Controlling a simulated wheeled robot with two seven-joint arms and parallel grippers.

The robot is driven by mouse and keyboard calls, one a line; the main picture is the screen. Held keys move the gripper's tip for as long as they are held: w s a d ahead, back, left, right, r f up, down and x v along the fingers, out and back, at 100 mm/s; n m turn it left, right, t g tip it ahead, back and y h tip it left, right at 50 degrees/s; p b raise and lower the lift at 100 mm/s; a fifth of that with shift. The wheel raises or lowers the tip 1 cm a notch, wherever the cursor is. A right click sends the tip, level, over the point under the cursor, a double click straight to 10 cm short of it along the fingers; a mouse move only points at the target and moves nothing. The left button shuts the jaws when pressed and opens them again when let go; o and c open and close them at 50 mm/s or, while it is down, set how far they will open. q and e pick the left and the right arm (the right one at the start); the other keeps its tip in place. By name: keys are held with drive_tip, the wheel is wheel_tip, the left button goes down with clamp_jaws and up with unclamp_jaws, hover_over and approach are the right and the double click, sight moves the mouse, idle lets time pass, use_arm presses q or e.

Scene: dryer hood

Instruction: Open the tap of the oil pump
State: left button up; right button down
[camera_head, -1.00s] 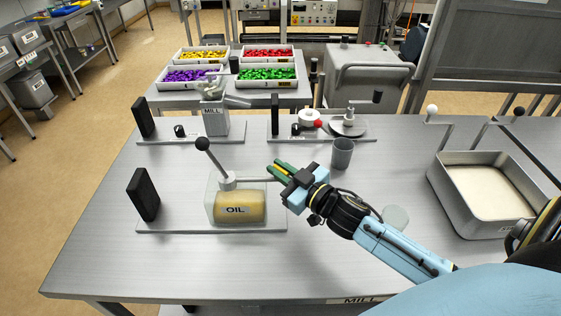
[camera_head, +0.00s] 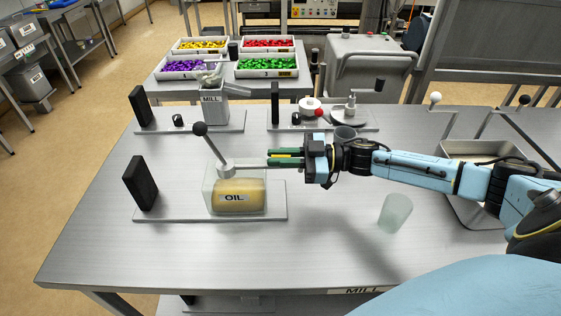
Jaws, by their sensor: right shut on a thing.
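The oil pump stands on a metal plate at the left middle of the table. It has a clear tank of yellow oil (camera_head: 238,196) labelled OIL, a grey lever with a black ball knob (camera_head: 200,129), and a thin spout (camera_head: 252,167) pointing right. My right gripper (camera_head: 272,158) comes in from the right, its green-padded fingers pointing left at the spout's end. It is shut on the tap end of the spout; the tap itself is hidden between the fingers. My left gripper is not in view.
A frosted glass (camera_head: 395,213) stands front right of the pump. A grey cup (camera_head: 345,136) is partly hidden behind my right arm. A black block (camera_head: 141,183) is left of the pump, the mill (camera_head: 213,108) behind it. A metal tray (camera_head: 474,214) lies right, under my arm.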

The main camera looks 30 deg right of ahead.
drive_tip(key=shift+g+y, duration=0.3)
drive_tip(key=shift+g, duration=0.1)
drive_tip(key=c, duration=1.5)
unclamp_jaws()
drive_tip(key=shift+o, duration=0.2)
drive_tip(key=b+v, duration=0.1)
drive_tip(key=v, duration=1.2)
drive_tip(key=shift+d+b, duration=0.15)
drive_tip(key=shift+b, duration=0.25)
drive_tip(key=shift+s, duration=0.1)
